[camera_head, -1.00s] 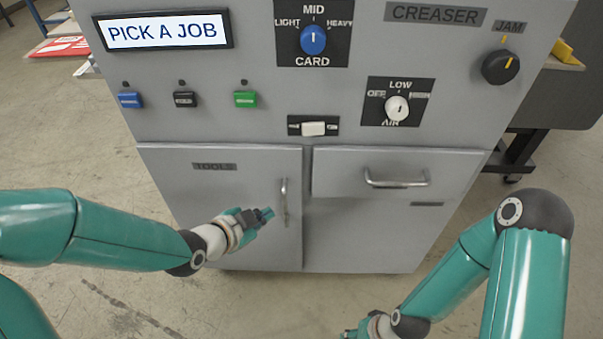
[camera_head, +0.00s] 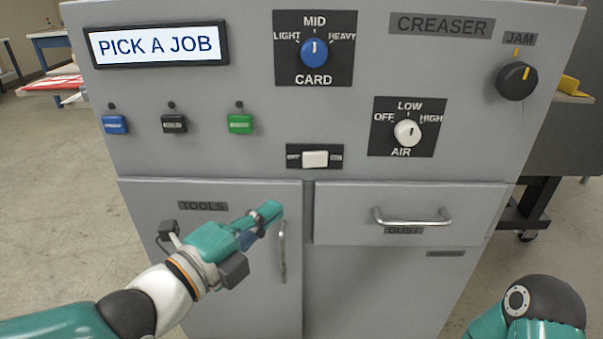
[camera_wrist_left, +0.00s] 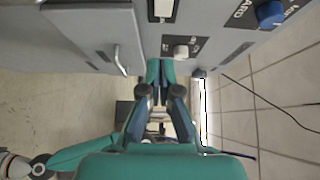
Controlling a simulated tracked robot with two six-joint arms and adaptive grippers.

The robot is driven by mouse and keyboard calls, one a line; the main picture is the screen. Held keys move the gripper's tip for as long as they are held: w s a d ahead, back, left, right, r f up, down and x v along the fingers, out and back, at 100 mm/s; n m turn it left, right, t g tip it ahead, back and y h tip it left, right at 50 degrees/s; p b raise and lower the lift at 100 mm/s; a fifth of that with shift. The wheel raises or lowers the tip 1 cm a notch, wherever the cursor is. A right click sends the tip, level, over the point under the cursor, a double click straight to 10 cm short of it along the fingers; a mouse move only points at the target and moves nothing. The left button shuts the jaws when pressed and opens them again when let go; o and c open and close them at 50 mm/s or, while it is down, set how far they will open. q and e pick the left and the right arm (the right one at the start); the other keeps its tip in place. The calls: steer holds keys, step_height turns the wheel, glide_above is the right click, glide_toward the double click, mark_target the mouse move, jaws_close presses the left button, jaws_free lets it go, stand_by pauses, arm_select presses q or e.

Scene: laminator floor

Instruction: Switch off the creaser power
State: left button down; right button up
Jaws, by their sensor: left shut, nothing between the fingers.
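The creaser (camera_head: 441,25) is a grey cabinet in front of me. Its small white rocker switch (camera_head: 315,159) sits on a dark plate, with faint lettering that seems to read OFF at left and ON at right. I cannot tell which side is pressed. My left gripper (camera_head: 270,212) is shut and empty in front of the TOOLS door, below and left of the switch. My right gripper is out of view.
The TOOLS door handle (camera_head: 283,250) is close to the left fingertips. The DUST drawer handle (camera_head: 412,217), AIR knob (camera_head: 407,132), CARD knob (camera_head: 314,53), JAM knob (camera_head: 517,81) and three push buttons, one green (camera_head: 240,124), are nearby. The screen (camera_head: 157,45) reads PICK A JOB.

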arm_select(q)
glide_toward(315, 164)
steer(key=d, duration=0.4)
steer(key=w, duration=0.3)
steer(key=shift+w, duration=0.25)
steer(key=shift+w+a+r, duration=0.1)
steer(key=shift+w+a, duration=0.05)
steer(key=shift+w, duration=0.6)
